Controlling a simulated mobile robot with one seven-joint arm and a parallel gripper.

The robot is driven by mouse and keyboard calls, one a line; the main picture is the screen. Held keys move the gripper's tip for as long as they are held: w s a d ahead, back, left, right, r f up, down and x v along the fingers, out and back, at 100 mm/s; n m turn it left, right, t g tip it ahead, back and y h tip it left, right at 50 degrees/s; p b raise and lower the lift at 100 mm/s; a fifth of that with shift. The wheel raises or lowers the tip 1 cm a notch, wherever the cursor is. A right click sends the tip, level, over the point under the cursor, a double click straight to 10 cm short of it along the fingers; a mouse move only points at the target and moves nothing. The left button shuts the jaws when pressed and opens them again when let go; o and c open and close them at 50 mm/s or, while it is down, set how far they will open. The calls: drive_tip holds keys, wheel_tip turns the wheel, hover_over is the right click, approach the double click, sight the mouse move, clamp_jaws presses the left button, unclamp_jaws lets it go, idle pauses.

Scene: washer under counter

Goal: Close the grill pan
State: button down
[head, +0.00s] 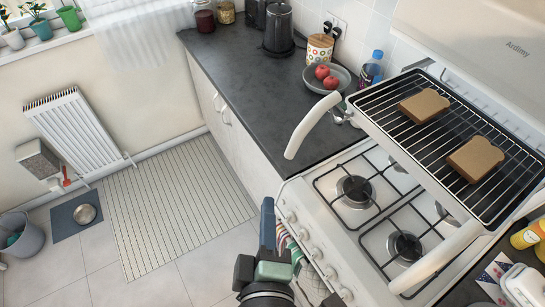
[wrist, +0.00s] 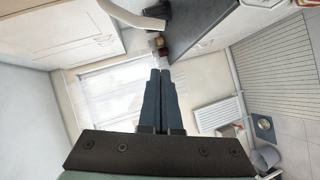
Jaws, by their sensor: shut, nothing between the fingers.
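The grill pan (head: 462,195) sticks out above the hob at the right of the head view. A white curved bar (wrist: 135,14), apparently part of the pan, shows at the top of the wrist view. My gripper (head: 268,205) is shut and empty, low in front of the cooker, apart from the pan. Its closed fingers (wrist: 160,78) are centred in the wrist view.
The white cooker's hob (head: 370,205) lies below the pan, with knobs along its front. A dark counter (head: 245,75) to the left holds a fruit bowl (head: 345,82), kettle and jars.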

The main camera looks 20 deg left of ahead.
drive_tip(key=w+d+b+x, duration=0.1)
drive_tip(key=d+b+x, duration=0.1)
drive_tip(key=x, duration=1)
drive_tip(key=shift+w+d+f+b, duration=0.25)
drive_tip(key=shift+f+b, duration=0.2)
drive_tip(key=shift+b, duration=0.2)
